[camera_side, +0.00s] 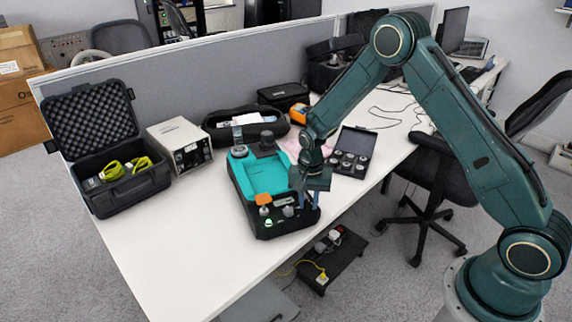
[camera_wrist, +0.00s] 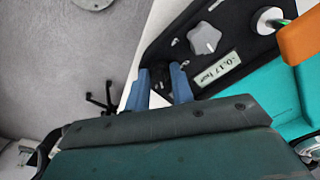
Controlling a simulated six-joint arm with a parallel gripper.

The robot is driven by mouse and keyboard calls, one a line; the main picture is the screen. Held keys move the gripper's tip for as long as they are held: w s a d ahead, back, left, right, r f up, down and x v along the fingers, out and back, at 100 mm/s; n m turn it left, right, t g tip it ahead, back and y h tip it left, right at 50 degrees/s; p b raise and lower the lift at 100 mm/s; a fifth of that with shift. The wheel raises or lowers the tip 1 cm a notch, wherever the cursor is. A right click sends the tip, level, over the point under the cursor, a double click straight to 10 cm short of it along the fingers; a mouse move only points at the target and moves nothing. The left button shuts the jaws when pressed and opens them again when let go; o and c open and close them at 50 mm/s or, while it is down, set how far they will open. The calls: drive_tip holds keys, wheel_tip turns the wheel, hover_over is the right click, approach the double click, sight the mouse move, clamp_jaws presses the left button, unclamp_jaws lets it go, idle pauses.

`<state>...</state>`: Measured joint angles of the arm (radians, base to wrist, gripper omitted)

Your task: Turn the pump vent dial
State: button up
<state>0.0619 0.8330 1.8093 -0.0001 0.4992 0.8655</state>
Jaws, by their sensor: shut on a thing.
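The pump (camera_side: 238,185) is a teal and black unit on the white table. My gripper (camera_side: 308,203) points down at the right front corner of its black panel. In the wrist view, the two blue fingers of my gripper (camera_wrist: 159,80) are shut on a small black dial (camera_wrist: 160,71), one on each side; it is partly hidden. A grey lobed knob (camera_wrist: 205,38) and a display (camera_wrist: 215,68) reading about 0.17 bar sit beside it. A metal button with a green light (camera_wrist: 267,19) and an orange part (camera_wrist: 300,38) are farther right.
A grey box instrument (camera_side: 180,145) and an open black case with yellow cable (camera_side: 120,175) stand left of the pump. An open case of round pieces (camera_side: 352,155) lies to the right. The front left table (camera_side: 180,240) is clear.

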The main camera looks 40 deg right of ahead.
sight(308, 202)
drive_tip(key=shift+m, duration=1.3)
drive_tip(key=o, duration=1)
wheel_tip(308, 202, up, 14)
drive_tip(key=shift+f, duration=0.1)
